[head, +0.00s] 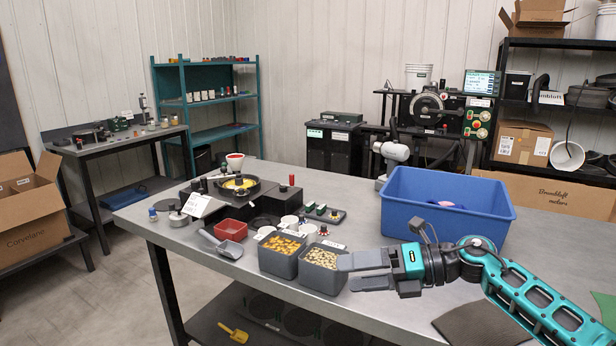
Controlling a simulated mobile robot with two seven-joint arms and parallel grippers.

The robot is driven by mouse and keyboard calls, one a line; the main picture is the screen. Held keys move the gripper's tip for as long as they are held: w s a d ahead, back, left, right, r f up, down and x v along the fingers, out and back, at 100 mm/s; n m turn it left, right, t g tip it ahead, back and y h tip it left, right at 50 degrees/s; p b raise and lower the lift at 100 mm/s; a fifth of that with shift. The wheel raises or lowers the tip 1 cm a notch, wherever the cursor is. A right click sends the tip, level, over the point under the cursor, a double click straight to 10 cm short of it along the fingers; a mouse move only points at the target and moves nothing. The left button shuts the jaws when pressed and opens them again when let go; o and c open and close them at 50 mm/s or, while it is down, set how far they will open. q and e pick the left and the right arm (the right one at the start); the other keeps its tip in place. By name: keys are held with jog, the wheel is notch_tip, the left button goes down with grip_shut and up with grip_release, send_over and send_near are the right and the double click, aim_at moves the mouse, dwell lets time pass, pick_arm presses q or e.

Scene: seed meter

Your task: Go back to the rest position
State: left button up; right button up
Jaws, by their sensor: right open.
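My right gripper (366,272) is in the head view, over the front right part of the grey table (180,232). Its two grey fingers are apart and point left, with nothing seen between them. The upper finger lies close to the right edge of a grey bin of pale seeds (322,260); I cannot tell if they touch. My right arm reaches in from the lower right. My left gripper does not show.
A large blue bin (440,215) stands behind my right gripper. A bin of orange kernels (281,250), a grey scoop (222,244), a red tray (230,230) and a seed meter (238,187) stand left of it. A dark mat (480,325) lies under my forearm.

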jog(key=s+a+f+m+t+y, duration=0.35)
jog(key=m+t, duration=0.25)
jog(key=m, duration=0.3)
jog(key=s+d+f+m+h, duration=0.4)
jog(key=s+f+m, duration=0.3)
jog(key=m, duration=0.2)
jog(key=s+d+f+m+t+h, duration=0.1)
jog(key=s+d+f+m+h, duration=0.3)
jog(key=m, duration=0.6)
jog(key=s+d+f+m+t+h, duration=0.1)
jog(key=s+d+f+m+h, duration=0.3)
jog(key=s+f+m+h, duration=0.4)
notch_tip(320, 180, down, 4)
jog(key=shift+s+f+m, duration=0.25)
jog(key=shift+s+m, duration=0.6)
jog(key=shift+m, duration=0.05)
